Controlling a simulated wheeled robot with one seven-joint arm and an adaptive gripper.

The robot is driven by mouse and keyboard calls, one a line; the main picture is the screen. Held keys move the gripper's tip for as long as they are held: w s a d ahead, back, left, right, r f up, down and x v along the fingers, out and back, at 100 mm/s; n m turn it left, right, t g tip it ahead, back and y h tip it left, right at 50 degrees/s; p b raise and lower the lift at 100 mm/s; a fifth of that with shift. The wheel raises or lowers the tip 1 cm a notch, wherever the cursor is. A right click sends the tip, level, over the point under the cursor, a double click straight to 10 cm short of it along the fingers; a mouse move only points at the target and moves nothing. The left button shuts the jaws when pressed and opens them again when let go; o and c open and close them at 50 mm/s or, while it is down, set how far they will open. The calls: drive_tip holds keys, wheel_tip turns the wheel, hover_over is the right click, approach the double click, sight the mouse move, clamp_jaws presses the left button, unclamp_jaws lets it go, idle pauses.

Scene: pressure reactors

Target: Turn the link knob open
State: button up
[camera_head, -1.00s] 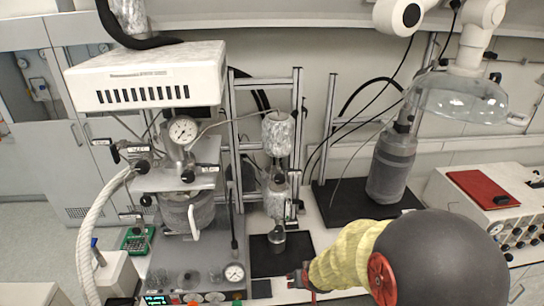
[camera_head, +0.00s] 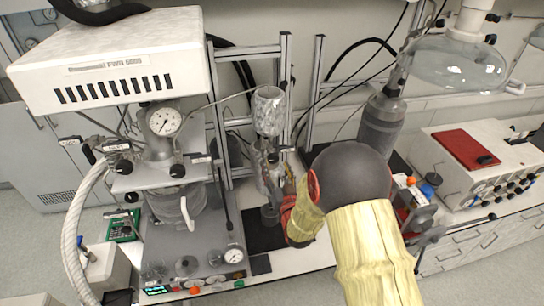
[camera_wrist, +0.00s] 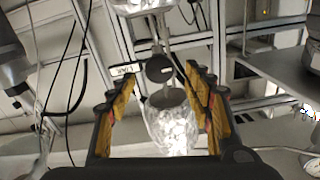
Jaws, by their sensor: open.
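The link knob (camera_wrist: 159,68) is a round black knob in the wrist view, with a small white label (camera_wrist: 125,70) reading LINK upside down beside it on the left. It is between a foil-wrapped vessel (camera_wrist: 172,122) and another wrapped part (camera_wrist: 140,6) at the top edge. My gripper (camera_wrist: 161,80) is open, its yellow-padded fingers on either side of the knob in the picture. I cannot tell how far ahead the knob lies; no contact shows. In the head view my arm reaches to the wrapped vessel (camera_head: 269,110) on the metal frame, and hides most of the gripper.
The reactor with its white box (camera_head: 110,60) and pressure gauge (camera_head: 164,121) stands on the left. A grey cylinder (camera_head: 381,125) and a white instrument with a red pad (camera_head: 466,151) are on the right. Metal frame bars and hoses (camera_wrist: 75,75) surround the knob.

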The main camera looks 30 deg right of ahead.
sight(274, 160)
drive_tip(key=shift+p+x, duration=0.8)
drive_tip(key=shift+x, duration=2.15)
drive_tip(key=shift+c, duration=0.5)
drive_tip(key=c, duration=1.1)
